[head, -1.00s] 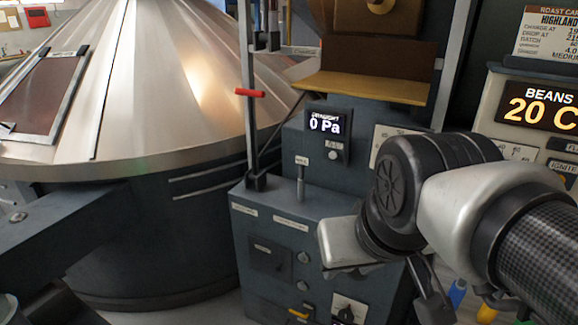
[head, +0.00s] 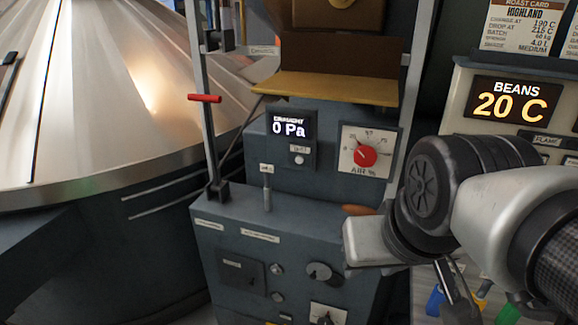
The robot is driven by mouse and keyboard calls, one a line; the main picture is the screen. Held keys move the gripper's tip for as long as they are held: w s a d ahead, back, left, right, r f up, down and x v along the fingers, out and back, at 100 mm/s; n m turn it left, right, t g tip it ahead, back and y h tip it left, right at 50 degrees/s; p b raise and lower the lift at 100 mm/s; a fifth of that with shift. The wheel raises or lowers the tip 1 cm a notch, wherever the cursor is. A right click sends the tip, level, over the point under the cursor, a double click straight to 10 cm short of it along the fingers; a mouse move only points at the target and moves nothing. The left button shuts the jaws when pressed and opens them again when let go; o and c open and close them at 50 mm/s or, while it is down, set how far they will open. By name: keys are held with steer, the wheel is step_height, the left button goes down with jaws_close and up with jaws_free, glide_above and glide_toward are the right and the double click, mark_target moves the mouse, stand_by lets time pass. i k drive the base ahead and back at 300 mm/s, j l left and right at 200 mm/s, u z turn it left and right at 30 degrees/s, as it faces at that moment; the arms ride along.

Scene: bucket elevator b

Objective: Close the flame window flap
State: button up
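I cannot pick out the flame window flap with certainty. A label reading FLAME (head: 546,140) is on the panel at the right, and my arm covers much of the area below it. A small dark square plate (head: 240,272) is on the front of the grey cabinet, but its label is too small to read. My gripper is at the end of my arm at the right, beside the cabinet's front. Its dark slim parts (head: 455,285) show only partly below the wrist, and their opening is unclear. I see nothing held.
The grey cabinet (head: 215,255) carries a draught display (head: 290,127) reading 0 Pa, a red air dial (head: 365,155) and several knobs. A BEANS display (head: 512,102) reads 20 C. A large metal cone (head: 110,100) fills the left.

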mark_target(317, 271)
steer(key=k+j+u, duration=0.1)
steer(key=u, duration=0.2)
steer(key=i+j+z, duration=0.5)
steer(key=i+j, duration=0.3)
steer(key=i, duration=0.2)
